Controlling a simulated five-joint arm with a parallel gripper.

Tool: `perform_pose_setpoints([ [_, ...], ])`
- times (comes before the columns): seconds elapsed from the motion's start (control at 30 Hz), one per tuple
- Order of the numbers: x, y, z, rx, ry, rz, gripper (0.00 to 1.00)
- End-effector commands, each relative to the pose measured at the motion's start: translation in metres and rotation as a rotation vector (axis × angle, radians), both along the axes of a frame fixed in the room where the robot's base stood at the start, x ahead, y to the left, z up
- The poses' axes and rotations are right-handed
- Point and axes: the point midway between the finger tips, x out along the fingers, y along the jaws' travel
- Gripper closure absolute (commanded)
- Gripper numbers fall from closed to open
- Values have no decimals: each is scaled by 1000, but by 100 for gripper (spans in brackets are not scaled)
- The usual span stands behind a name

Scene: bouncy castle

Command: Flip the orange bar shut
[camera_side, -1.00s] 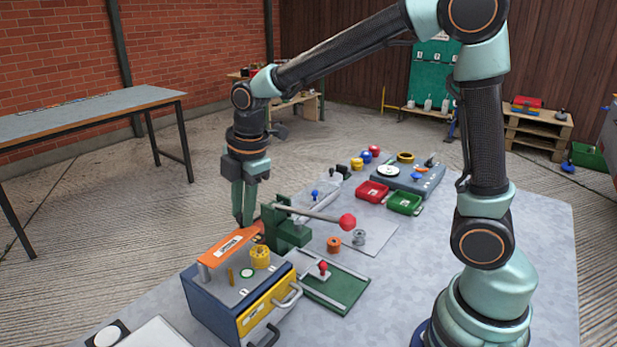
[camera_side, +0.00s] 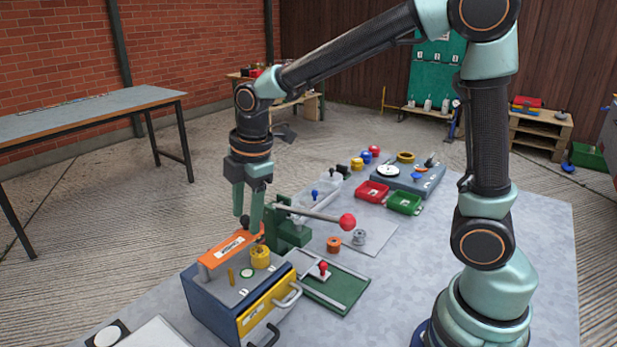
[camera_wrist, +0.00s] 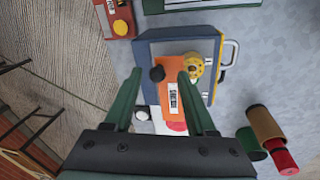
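The orange bar (camera_side: 228,248) with a white label lies along the top of a blue box (camera_side: 205,300), near its back edge. In the wrist view the bar (camera_wrist: 170,88) runs between my two fingers, with a dark round knob at its far end. Its near end is close to a red round part. My gripper (camera_side: 248,217) is open, pointing down, with its fingertips at the right end of the bar in the side view. In the wrist view my gripper (camera_wrist: 158,75) has its fingers spread with nothing clasped; I cannot tell whether a finger touches the bar.
A yellow knob (camera_side: 260,257) stands on the box top beside the bar. A green stand (camera_side: 290,232) with a grey rod and red knob (camera_side: 347,222) is close to my gripper. A green slide plate (camera_side: 335,288) lies right of the box. Free tabletop lies at the front right.

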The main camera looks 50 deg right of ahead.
Motion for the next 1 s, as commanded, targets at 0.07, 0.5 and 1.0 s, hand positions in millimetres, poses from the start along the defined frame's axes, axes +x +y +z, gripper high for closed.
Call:
perform_pose_setpoints([
  [0.07,0,0,0,0,-1,-1,44],
  [0.5,-6,-2,44,2,-8,-2,44],
  [1.0,-20,-4,117,0,-1,-1,44],
])
